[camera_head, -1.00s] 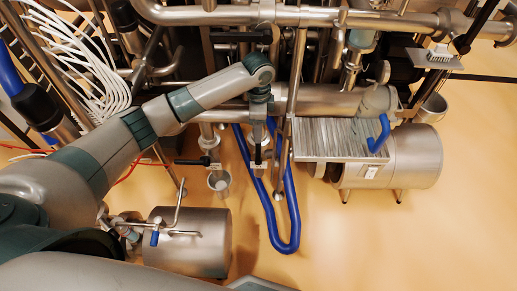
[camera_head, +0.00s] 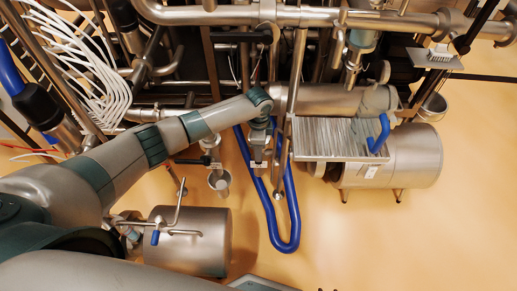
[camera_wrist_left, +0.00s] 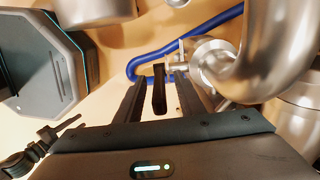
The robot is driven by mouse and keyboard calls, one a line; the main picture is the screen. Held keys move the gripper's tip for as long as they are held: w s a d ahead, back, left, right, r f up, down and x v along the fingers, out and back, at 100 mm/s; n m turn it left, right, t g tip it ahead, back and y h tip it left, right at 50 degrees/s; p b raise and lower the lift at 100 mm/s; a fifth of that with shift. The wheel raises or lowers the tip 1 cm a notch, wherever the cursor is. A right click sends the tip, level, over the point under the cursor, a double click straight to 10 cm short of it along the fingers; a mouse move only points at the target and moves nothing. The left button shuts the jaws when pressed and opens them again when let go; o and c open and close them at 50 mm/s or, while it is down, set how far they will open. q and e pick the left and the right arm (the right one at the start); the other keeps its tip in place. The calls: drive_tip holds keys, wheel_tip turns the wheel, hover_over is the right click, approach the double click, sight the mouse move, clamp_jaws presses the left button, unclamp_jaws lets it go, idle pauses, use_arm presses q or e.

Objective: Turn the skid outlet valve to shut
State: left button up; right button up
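A metal stem (camera_wrist_left: 181,62) sits beside the handle's far end, near a steel pipe elbow (camera_wrist_left: 262,60). In the head view the hand covers this handle, so its turn angle is unclear there. My right gripper is not in view.
The blue hose (camera_head: 285,246) loops over the floor beside the hand. A steel drum (camera_head: 205,250) stands at lower left, and a ribbed plate (camera_head: 325,138) lies at right over a steel cylinder (camera_head: 415,157). Pipes crowd the back. The floor at lower right is clear.

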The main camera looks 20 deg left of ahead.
use_arm(q)
drive_tip(key=shift+f, duration=0.1)
drive_tip(key=shift+c, duration=0.7)
clamp_jaws()
drive_tip(key=shift+w+d+y, duration=0.1)
drive_tip(key=shift+d+y, duration=0.2)
drive_tip(key=shift+d+y+p, duration=0.2)
drive_tip(key=shift+y+p, duration=0.1)
drive_tip(key=shift+p, duration=0.1)
drive_tip(key=shift+w+d+f+g+y, duration=0.15)
drive_tip(key=shift+d+g+y, duration=0.25)
drive_tip(key=shift+y, duration=0.3)
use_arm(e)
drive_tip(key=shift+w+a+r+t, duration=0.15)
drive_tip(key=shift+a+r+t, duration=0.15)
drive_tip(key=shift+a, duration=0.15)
